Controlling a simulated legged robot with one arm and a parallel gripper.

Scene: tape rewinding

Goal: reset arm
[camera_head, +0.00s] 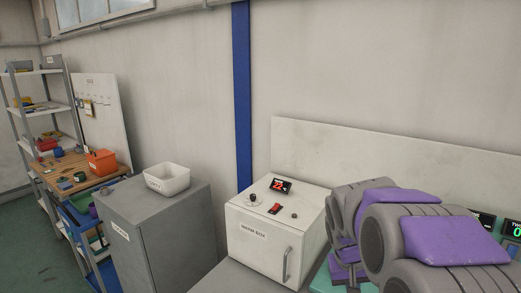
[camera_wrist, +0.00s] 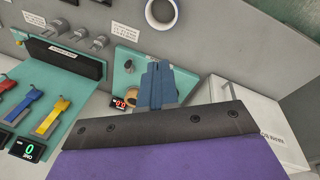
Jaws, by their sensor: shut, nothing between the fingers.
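My arm, with grey links and purple covers (camera_head: 432,236), fills the lower right of the head view. My gripper (camera_wrist: 155,72) shows in the wrist view as two blue-grey fingers pressed together with nothing between them. The fingers stand over a teal panel (camera_wrist: 128,62) with a dark round knob on it. A small tan ring-like part (camera_wrist: 131,96) is partly hidden behind the fingers. The gripper itself cannot be made out in the head view.
A white box (camera_head: 262,240) with a display, red switch and handle stands left of my arm. A grey cabinet (camera_head: 165,235) carries a white bin (camera_head: 167,179). A workbench (camera_head: 75,172) and shelves stand far left. Blue, yellow and red levers (camera_wrist: 52,117) show in the wrist view.

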